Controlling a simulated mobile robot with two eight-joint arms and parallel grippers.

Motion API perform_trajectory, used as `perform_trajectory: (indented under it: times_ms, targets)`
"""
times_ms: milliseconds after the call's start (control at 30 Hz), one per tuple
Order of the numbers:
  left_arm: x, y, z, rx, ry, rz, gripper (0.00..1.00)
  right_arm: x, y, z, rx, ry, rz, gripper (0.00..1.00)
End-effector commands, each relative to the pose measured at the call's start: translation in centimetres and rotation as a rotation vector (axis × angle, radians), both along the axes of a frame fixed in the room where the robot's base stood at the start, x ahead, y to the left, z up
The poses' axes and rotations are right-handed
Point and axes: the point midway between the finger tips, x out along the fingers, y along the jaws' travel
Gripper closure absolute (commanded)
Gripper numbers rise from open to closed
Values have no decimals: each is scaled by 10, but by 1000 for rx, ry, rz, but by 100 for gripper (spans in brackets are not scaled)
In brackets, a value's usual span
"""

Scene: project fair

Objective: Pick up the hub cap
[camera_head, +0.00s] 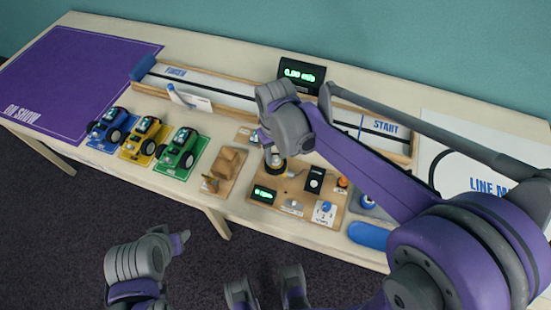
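I cannot pick out the hub cap with certainty; it may be too small or hidden under my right wrist. My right gripper (269,150) hangs from the grey wrist, low over the back left of the wooden board (257,208). Its fingers are small and partly hidden by the wrist, so I cannot tell whether they are open or shut.
Blue (107,127), yellow (145,140) and green (179,151) toy cars stand on coloured mats at left. A tray of wooden pieces (222,172) is beside the board. A track (225,92) and display (301,75) are behind. The purple mat (70,80) is bare.

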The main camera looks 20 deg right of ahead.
Motion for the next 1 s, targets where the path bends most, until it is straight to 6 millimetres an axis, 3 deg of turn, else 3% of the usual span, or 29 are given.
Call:
perform_trajectory:
  times_ms: [33,200,667,1000]
  targets:
    - [0,0,0,0,0,0,50,0,0,0,0,0,0,74]
    - [0,0,0,0,0,0,50,0,0,0,0,0,0,100]
    - [0,0,1,0,0,0,50,0,0,7,0,0,0,100]
    - [1,0,10,0,-3,0,50,0,0,71,0,0,0,100]
